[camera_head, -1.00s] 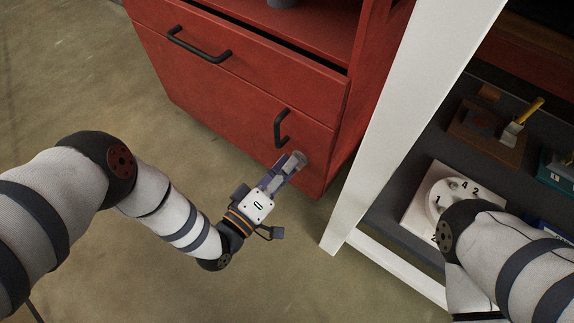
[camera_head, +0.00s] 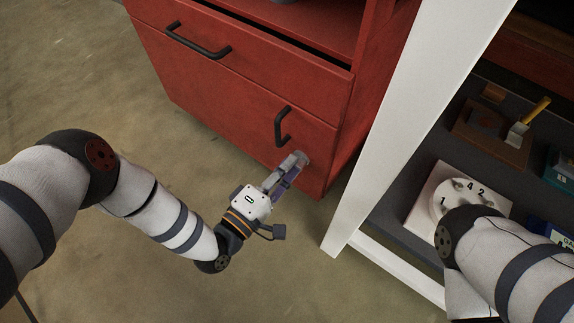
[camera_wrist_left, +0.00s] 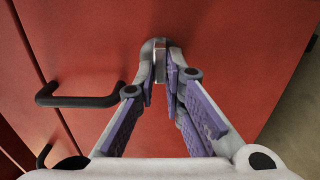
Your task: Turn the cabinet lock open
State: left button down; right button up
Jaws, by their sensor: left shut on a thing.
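The red cabinet (camera_head: 235,105) stands at the top middle of the head view. Its grey metal lock (camera_head: 301,158) sticks out of the lower door near the bottom right corner, below the black handle (camera_head: 281,126). My left gripper (camera_head: 289,170) is at the lock, with its fingers shut on it. In the left wrist view the fingertips (camera_wrist_left: 168,82) with purple pads close around the grey lock (camera_wrist_left: 154,46). The fingers hide part of the lock, so its exact angle is hard to tell. My right arm shows at the right, but its gripper is out of sight.
A drawer handle (camera_head: 197,40) sits above the door. A white post (camera_head: 412,110) stands right of the cabinet. Beyond it, a dark shelf holds a white numbered dial (camera_head: 468,199) and a brown block with a yellow-handled tool (camera_head: 536,109). The floor left of the cabinet is clear.

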pick_arm(q)
jog(key=shift+s+d, duration=0.1)
jog(key=c, duration=1.7)
grip_release()
jog(key=v, duration=1.2)
